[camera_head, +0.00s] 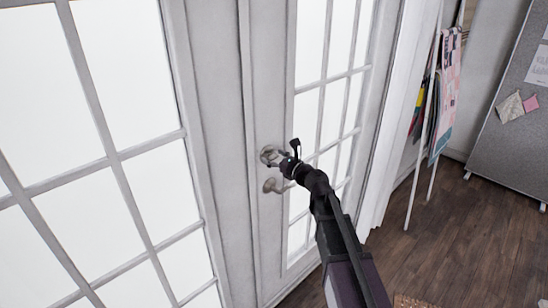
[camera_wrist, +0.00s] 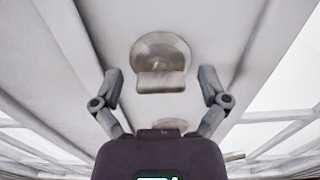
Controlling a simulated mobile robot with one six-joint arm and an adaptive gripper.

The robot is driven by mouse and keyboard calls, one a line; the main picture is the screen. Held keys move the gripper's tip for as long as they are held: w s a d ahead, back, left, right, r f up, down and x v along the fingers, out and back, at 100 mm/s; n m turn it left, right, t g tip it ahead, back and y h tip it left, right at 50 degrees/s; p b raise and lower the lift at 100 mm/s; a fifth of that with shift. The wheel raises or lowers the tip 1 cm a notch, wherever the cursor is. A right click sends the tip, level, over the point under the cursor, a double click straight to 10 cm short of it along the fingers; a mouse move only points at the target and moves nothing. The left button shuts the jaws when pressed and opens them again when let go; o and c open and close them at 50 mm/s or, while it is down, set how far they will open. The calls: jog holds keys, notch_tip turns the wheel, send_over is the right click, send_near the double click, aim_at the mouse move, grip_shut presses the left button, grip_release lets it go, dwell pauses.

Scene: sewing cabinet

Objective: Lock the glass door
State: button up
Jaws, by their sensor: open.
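The glass door (camera_head: 265,95) has a white frame and appears closed. On its stile is a round metal lock with a flat thumb-turn; the wrist view shows the round plate (camera_wrist: 150,46) and the thumb-turn (camera_wrist: 160,82), whose flat tab lies across the picture. In the head view the lock (camera_head: 266,152) is partly covered by my gripper (camera_head: 279,157). My gripper is open, with one finger on each side of the thumb-turn in the wrist view (camera_wrist: 162,80) and gaps on both sides. The door handle (camera_head: 273,185) sits just below the lock and is mostly hidden in the wrist view.
A second glass-paned panel (camera_head: 130,150) stands to the left. A white curtain (camera_head: 393,130) hangs right of the door. Further right are a rack with hanging fabrics (camera_head: 447,90) and a grey pinboard (camera_head: 505,150).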

jog(key=c, duration=1.2)
jog(key=shift+o, duration=0.2)
jog(key=shift+n, duration=0.3)
jog(key=n, duration=0.4)
jog(key=shift+s+a, duration=0.1)
jog(key=n, duration=0.4)
jog(key=shift+s+n, duration=0.1)
jog(key=shift+n, duration=0.2)
jog(key=n, duration=0.4)
jog(key=shift+f+n, duration=0.15)
jog(key=shift+n, duration=2.35)
